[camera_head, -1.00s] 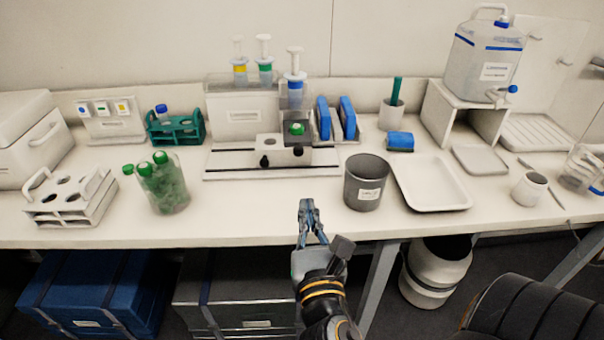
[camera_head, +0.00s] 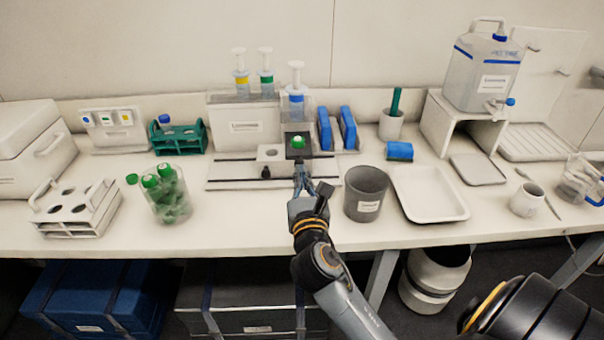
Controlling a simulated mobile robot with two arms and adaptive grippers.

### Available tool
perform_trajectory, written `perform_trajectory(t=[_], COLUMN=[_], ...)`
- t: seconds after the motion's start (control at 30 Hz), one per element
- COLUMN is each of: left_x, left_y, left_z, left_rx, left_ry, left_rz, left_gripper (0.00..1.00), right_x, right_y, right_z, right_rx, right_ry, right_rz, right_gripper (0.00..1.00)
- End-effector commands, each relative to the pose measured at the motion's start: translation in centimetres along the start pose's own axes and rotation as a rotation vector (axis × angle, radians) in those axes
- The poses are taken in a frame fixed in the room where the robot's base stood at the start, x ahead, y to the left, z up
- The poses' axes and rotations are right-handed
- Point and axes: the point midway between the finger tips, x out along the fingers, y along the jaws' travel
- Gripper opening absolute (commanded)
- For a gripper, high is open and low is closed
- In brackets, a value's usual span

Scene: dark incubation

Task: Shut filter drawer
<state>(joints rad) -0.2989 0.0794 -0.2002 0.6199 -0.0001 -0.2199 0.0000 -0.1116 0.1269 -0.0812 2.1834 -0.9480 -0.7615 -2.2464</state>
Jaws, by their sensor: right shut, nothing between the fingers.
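A small filter unit stands on the bench at the back centre, below an upright syringe (camera_head: 296,90). It has a dark block with a green cap (camera_head: 298,142) on the right and a white block (camera_head: 268,153) with a black knob (camera_head: 265,172) on the left. My right gripper (camera_head: 301,172) is shut and empty, right in front of the dark block. It hides the front of that part, so I cannot tell how far the drawer stands out or whether the fingertips touch it. My left gripper is not in view.
A grey bin (camera_head: 365,197) stands close to the right of my gripper, beside a white tray (camera_head: 430,192). A jar of green-capped tubes (camera_head: 170,195) and a white rack (camera_head: 78,210) stand at left. Blue filters (camera_head: 337,128) stand right of the unit.

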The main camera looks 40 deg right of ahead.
Motion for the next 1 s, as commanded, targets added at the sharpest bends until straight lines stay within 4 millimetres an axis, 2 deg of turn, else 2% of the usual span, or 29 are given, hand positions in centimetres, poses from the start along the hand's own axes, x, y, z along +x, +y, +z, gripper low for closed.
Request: perform_trajectory(t=[0.37, 0.53, 0.7, 0.83, 1.0], left_x=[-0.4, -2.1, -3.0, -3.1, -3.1], left_y=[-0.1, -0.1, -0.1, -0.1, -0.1], left_z=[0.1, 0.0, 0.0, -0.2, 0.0], left_rx=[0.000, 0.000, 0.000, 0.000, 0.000], left_ry=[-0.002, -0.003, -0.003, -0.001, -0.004], left_rz=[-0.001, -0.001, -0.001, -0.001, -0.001], left_gripper=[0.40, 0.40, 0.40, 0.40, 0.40], right_x=[0.5, 3.8, 7.1, 8.2, 8.4], right_y=[0.0, -0.2, -0.3, -0.4, -0.5], right_z=[0.1, 0.4, -0.1, -0.3, -0.3], right_rx=[-0.002, -0.005, -0.003, -0.001, 0.001], right_ry=[0.000, -0.003, -0.002, -0.001, -0.003], right_rz=[0.000, -0.001, 0.000, 0.000, -0.001], right_gripper=[0.00, 0.00, 0.00, 0.00, 0.00])
